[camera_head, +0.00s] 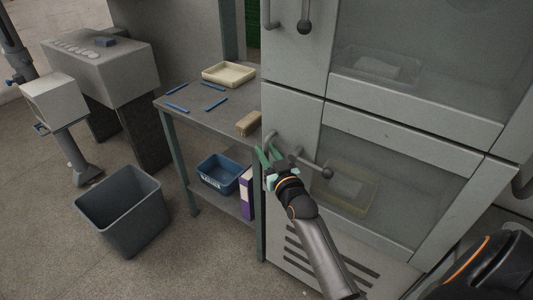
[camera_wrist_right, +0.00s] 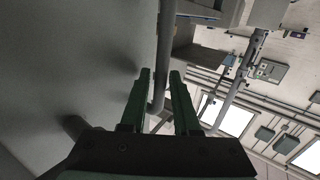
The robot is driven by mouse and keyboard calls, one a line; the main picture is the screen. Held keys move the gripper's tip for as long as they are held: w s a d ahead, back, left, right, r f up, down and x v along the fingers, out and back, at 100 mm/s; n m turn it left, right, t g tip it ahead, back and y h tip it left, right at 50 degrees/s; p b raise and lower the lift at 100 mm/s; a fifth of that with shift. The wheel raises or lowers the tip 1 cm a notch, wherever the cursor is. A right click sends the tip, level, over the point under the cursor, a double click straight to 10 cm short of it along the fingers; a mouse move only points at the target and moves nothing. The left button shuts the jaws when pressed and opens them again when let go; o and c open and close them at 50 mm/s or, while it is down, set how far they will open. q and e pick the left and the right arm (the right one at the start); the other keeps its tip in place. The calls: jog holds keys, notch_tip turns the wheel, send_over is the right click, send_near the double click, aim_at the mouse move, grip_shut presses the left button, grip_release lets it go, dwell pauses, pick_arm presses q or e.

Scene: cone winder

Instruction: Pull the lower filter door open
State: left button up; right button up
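The lower filter door (camera_head: 397,175) is a grey panel with a large window on the right of the head view, and it looks shut. Its bar handle (camera_head: 270,137) is at its left edge, and a lever with a round knob (camera_head: 327,172) is beside it. My right gripper (camera_head: 268,154) is at the handle, its green fingers pointing up toward it. In the right wrist view the fingers (camera_wrist_right: 160,78) are apart, and a grey bar (camera_wrist_right: 164,50) runs between their tips. I cannot tell whether they touch it. My left gripper is not in view.
An upper door (camera_head: 420,60) sits above. A side table (camera_head: 205,110) to the left holds a tray (camera_head: 229,73), blue sticks and a tan block (camera_head: 248,124). A blue bin (camera_head: 220,171) is on its shelf. A grey bin (camera_head: 122,212) stands on the floor.

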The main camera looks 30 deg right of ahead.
grip_shut()
dwell(1.4)
